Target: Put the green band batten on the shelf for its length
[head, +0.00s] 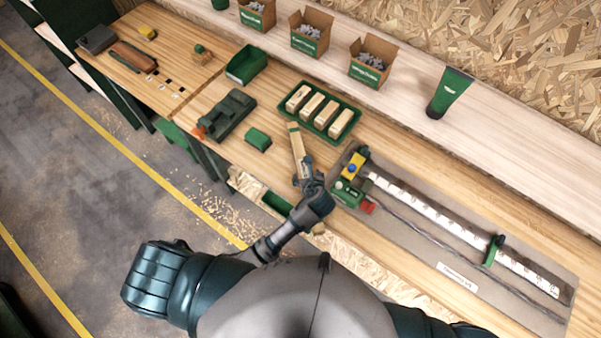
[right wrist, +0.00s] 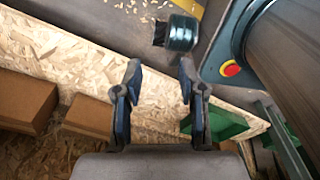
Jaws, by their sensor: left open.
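A pale wooden batten (head: 299,146) with a green band near its far end stands out just in front of the tray of blocks. My left gripper (head: 305,176) is open at the near end of this batten, with the fingers close to it; contact is unclear. The pale shelf (head: 500,103) runs along the back of the bench. A measuring board (head: 395,230) with a white scale, a green stop and a red knob lies to the right. My right gripper (right wrist: 160,72) is open and empty in the right wrist view; it is not seen in the head view.
A green tray (head: 341,133) holds several wooden blocks. Cardboard boxes (head: 310,35) and a dark green tube (head: 449,93) stand on the shelf. A green machine (head: 227,114), a small green box (head: 258,139) and an open green bin (head: 246,64) sit left of the batten.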

